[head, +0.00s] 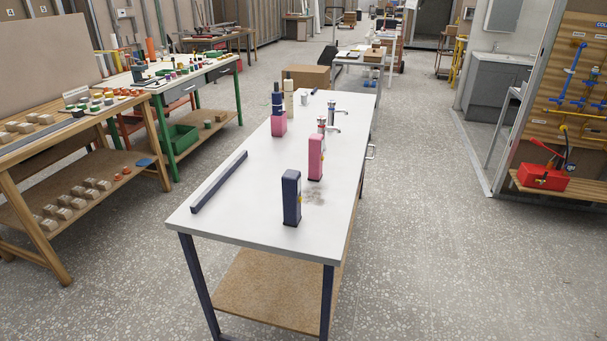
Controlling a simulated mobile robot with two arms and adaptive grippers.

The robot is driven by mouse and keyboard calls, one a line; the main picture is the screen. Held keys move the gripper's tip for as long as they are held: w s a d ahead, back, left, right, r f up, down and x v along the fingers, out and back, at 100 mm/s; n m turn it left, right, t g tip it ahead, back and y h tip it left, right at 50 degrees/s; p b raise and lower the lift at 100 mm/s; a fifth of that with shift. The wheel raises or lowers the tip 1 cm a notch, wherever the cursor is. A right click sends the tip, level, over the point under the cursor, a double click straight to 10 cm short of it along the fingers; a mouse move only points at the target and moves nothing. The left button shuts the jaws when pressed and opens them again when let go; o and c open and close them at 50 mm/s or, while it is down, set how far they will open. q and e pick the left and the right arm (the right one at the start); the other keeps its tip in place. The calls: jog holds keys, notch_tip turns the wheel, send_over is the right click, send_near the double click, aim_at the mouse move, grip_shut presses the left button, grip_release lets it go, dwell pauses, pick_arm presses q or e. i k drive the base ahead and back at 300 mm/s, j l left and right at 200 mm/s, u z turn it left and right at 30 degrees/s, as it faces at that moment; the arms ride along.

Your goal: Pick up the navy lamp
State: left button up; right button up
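The navy lamp (219,182) appears to be the long thin navy bar lying flat along the left edge of the white-topped table (250,215). It lies at a slant, its near end close to the table's front left corner. Nothing covers it. Neither of my grippers shows in the head view, so their state cannot be seen.
On the same table stand an upright navy dispenser-like block (291,197), a similar pink one (316,157), chrome taps (333,122), a navy bottle-like item (277,103) above a pink block (279,126) and a cream bottle (288,97). Open floor (430,240) lies right.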

aim_at(291, 180)
jog(key=i+j+z, duration=0.25)
jog(key=i+j, duration=0.2)
jog(key=j, duration=0.25)
jog(key=i+j+z, duration=0.15)
jog(key=i+j, duration=0.1)
jog(key=j, duration=0.1)
